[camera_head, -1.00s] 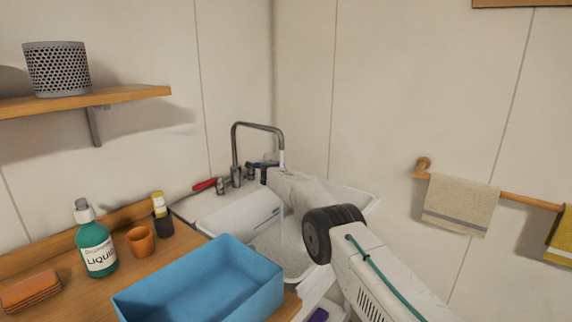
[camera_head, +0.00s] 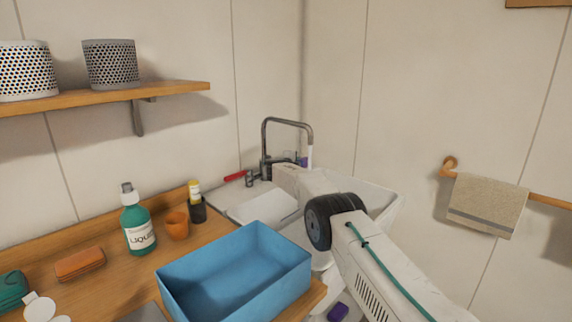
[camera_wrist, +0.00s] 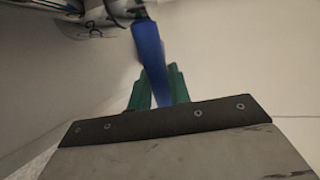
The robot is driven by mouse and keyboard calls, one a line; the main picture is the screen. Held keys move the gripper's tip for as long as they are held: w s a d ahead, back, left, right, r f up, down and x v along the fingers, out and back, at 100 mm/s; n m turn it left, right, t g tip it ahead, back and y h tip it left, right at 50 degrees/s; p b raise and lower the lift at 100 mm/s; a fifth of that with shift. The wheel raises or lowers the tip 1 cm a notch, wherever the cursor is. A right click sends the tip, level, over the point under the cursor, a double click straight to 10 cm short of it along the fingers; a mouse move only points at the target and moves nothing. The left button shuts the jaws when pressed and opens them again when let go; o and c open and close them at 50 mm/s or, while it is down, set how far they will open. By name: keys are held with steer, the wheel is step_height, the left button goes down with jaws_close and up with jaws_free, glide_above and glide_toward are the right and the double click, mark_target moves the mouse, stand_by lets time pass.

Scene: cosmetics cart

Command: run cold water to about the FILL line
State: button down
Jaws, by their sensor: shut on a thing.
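The grey tap (camera_head: 285,122) has a bent spout over the white sink (camera_head: 385,205). A pale streak below the spout (camera_head: 310,157) looks like running water. A red lever (camera_head: 235,176) is on the tap's left, and a small blue-purple part (camera_head: 302,161) shows at its right. In the wrist view my gripper (camera_wrist: 158,86) has its green fingers shut on a blue lever (camera_wrist: 149,52), which stands up between them. In the head view my arm hides the fingers and part of the basin. I cannot see the FILL line or the water level.
A blue bin (camera_head: 190,290) stands on the wooden counter (camera_head: 90,248) left of my arm. A towel (camera_head: 487,205) hangs on the right wall.

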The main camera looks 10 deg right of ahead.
steer(key=shift+f, duration=0.2)
steer(key=c, duration=1.3)
jaws_free()
steer(key=shift+c, duration=0.2)
steer(key=shift+r, duration=0.1)
steer(key=shift+s, duration=0.1)
steer(key=v, duration=0.7)
steer(key=shift+s+a, duration=0.25)
steer(key=shift+s, duration=0.05)
